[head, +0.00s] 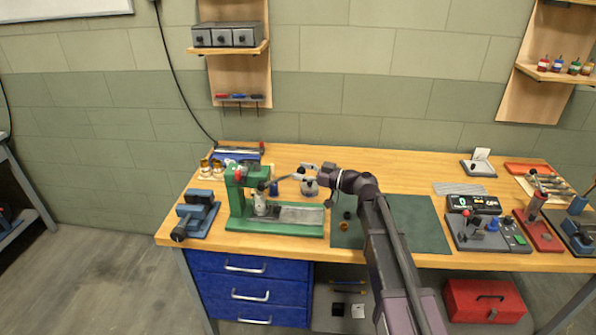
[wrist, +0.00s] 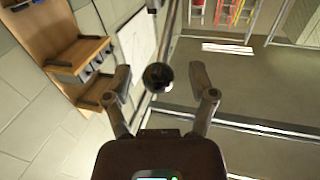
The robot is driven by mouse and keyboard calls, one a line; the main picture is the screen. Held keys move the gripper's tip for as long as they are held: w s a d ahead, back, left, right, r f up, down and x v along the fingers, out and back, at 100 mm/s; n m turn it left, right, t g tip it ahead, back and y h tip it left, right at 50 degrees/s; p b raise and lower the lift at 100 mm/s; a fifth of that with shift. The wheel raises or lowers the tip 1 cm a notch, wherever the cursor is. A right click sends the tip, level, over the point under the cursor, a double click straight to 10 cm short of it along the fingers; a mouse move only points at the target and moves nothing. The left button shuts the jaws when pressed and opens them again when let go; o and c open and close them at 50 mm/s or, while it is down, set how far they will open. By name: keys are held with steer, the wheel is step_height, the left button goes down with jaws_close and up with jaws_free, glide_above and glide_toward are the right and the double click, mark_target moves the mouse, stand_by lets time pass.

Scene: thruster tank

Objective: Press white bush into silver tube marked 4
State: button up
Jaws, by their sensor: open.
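A green press (head: 236,195) stands on the left part of the bench, with a red part on its top. A small silver cylinder (head: 259,204) stands under its ram; no number is readable on it, and I cannot make out a white bush. My gripper (head: 306,178) is to the right of the press head, above the bench. In the wrist view my gripper (wrist: 164,84) is open, its two fingers apart. A dark round knob (wrist: 157,77) shows between the fingertips; I cannot tell whether it touches them. It looks like the end of the press lever.
A blue vise (head: 197,215) stands left of the press. A dark green mat (head: 420,225) lies to the right, with small dark pieces on it beside my arm. A control box (head: 485,232) and red tools stand further right. A wall shelf (head: 232,48) hangs behind.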

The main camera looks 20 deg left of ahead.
steer(key=shift+a, duration=0.15)
jaws_close()
steer(key=shift+a, duration=0.25)
steer(key=shift+d, duration=0.15)
steer(key=shift+w+d+r+p, duration=0.15)
steer(key=shift+d+p, duration=0.05)
steer(key=shift+p, duration=0.25)
steer(key=shift+a, duration=0.1)
